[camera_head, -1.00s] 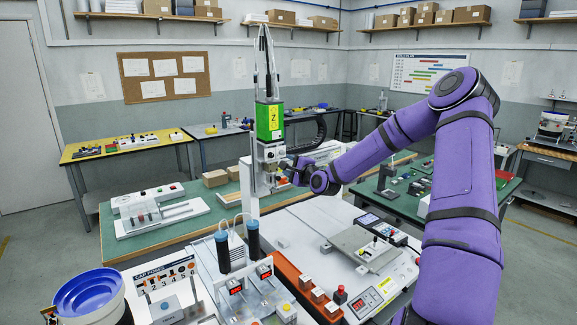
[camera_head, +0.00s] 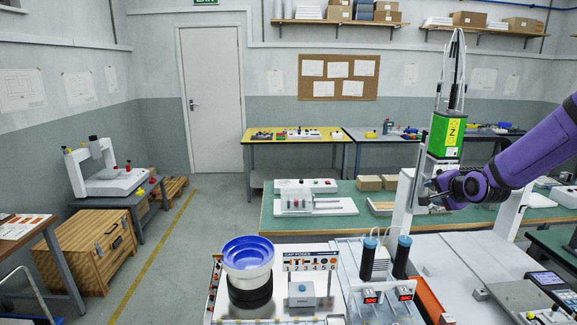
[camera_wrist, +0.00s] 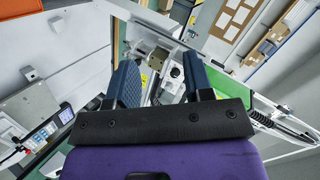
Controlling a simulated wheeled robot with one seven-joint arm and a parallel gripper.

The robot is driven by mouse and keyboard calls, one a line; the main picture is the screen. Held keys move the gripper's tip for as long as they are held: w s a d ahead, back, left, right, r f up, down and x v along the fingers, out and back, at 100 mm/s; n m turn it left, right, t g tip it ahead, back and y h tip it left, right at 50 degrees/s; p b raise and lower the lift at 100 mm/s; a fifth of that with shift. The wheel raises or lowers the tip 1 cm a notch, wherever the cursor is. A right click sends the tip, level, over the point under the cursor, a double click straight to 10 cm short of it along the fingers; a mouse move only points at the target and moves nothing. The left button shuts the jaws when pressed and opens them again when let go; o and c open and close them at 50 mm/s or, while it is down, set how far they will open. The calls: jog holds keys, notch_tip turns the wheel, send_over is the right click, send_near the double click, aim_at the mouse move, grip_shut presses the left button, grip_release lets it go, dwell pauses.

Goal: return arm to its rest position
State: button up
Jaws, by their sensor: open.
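My purple arm comes in from the right edge of the head view. My gripper (camera_head: 430,194) is at its end, beside the lower head of the gantry screwdriver unit (camera_head: 448,137), which has a green housing with a yellow Z label. In the wrist view my gripper (camera_wrist: 163,84) shows two dark blue fingers spread apart. Metal parts of the gantry head (camera_wrist: 174,74) show beyond and between the fingers. No held thing is visible between them. I cannot tell whether the fingers touch the gantry head.
A white gantry post (camera_head: 402,206) stands close to the gripper. Below are a blue-topped feeder bowl (camera_head: 248,253), a cap poses board (camera_head: 311,258) and two dark cylinders (camera_head: 367,261). A green bench (camera_head: 340,232) lies behind.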

jog(key=s+a+r+n+g+h, duration=0.2)
jog(key=s+a+r+n, duration=0.3)
jog(key=s, duration=0.5)
jog(key=s+a+r+n+g+h, duration=0.1)
jog(key=s+a+r+n+g, duration=0.15)
jog(key=s+r, duration=0.55)
jog(key=s+a+r+n+g, duration=0.1)
jog(key=s+a+n, duration=0.1)
jog(key=s, duration=0.9)
jog(key=s+a+n+g+y, duration=0.1)
jog(key=s+a+n, duration=0.1)
jog(key=s, duration=1)
jog(key=shift+s+a+r+n+y, duration=0.2)
jog(key=shift+r+n+y, duration=0.1)
jog(key=shift+r+n, duration=0.1)
jog(key=shift+d+g, duration=0.15)
jog(key=shift+g, duration=0.1)
jog(key=shift+c, duration=0.4)
